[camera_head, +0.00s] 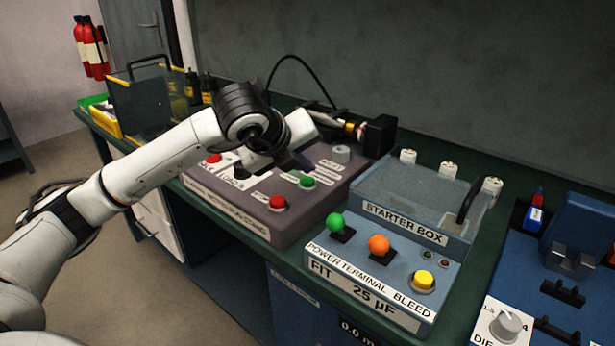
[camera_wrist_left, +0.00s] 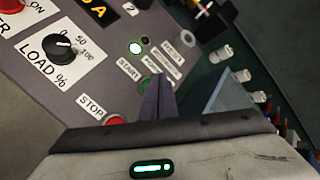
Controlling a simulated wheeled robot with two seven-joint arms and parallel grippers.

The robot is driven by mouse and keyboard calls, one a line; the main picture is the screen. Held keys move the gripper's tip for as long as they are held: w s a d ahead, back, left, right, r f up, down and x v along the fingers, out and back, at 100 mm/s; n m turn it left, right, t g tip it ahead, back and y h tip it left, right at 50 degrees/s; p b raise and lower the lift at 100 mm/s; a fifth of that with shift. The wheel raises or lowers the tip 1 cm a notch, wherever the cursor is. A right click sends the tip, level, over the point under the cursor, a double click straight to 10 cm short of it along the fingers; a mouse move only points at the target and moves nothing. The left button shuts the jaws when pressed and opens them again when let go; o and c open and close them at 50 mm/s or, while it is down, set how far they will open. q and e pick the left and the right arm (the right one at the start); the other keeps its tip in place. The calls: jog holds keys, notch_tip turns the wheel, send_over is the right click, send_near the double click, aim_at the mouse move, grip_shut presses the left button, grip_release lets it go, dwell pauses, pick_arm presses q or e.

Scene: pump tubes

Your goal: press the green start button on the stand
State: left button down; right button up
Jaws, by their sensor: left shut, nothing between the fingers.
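The stand (camera_head: 237,215) is a grey-purple box with a sloped panel. Its green start button (camera_head: 307,181) sits right of the red stop button (camera_head: 278,203). My left gripper (camera_head: 303,163) is shut and empty, with its tips above the panel, close to the green button and just behind it in the head view. In the left wrist view, the shut fingers (camera_wrist_left: 158,96) reach over the panel beside the START label (camera_wrist_left: 128,68) and largely hide the green button. The red stop button (camera_wrist_left: 115,120) is partly hidden there. I cannot tell whether the fingertips touch the panel.
The load dial (camera_wrist_left: 62,47) and a lit green lamp (camera_wrist_left: 136,47) are on the panel. A blue starter box (camera_head: 400,215) with green, orange and yellow knobs stands right of the stand. A pump motor (camera_head: 360,130) is behind. A dark clear-sided case (camera_head: 150,100) stands at the left.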

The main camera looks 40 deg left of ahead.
aim_at(304, 183)
pick_arm(q)
jog(key=shift+r, duration=0.15)
jog(key=shift+r+p, duration=1.45)
jog(key=shift+r, duration=1)
jog(key=shift+f, duration=0.15)
